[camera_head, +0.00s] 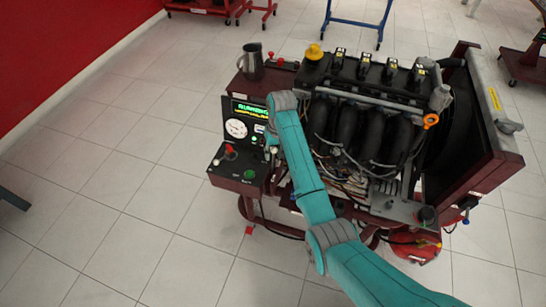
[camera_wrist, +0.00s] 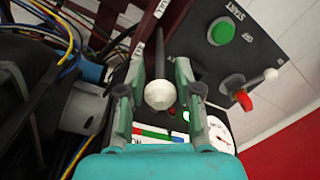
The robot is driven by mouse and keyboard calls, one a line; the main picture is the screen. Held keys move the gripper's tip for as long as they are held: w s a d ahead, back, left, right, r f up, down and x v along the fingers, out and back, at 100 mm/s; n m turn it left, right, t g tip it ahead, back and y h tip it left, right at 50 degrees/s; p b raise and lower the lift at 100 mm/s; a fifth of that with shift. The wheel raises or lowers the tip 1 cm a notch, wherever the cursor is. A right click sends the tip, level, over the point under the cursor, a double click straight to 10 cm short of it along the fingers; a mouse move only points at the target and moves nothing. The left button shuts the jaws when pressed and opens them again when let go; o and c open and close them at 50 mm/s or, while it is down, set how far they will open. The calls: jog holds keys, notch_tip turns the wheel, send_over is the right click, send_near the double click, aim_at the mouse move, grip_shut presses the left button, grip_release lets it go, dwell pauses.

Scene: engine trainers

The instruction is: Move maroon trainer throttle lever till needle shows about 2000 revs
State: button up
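The maroon trainer (camera_head: 495,165) fills the upper right of the head view. Its throttle lever, a dark rod with a white ball knob (camera_wrist: 160,95), shows in the wrist view between the two fingers of my gripper (camera_wrist: 160,66). The fingers stand on either side of the lever with small gaps, so my gripper looks open around it. In the head view my gripper (camera_head: 272,148) is beside the control panel, and my arm hides most of the lever. The round white dial (camera_head: 236,128) also shows partly in the wrist view (camera_wrist: 219,134). Its needle reading is too small to tell.
The control box holds a green start button (camera_head: 250,174) and a red-handled lever (camera_head: 229,149). A lit green display (camera_head: 252,110) is above the dial. A metal jug (camera_head: 252,61) stands behind. Wires and hoses (camera_wrist: 62,40) lie close left of my gripper.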

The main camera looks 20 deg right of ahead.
aim_at(273, 160)
jog(key=shift+a+f, duration=0.15)
jog(key=shift+f, duration=1.15)
grip_shut()
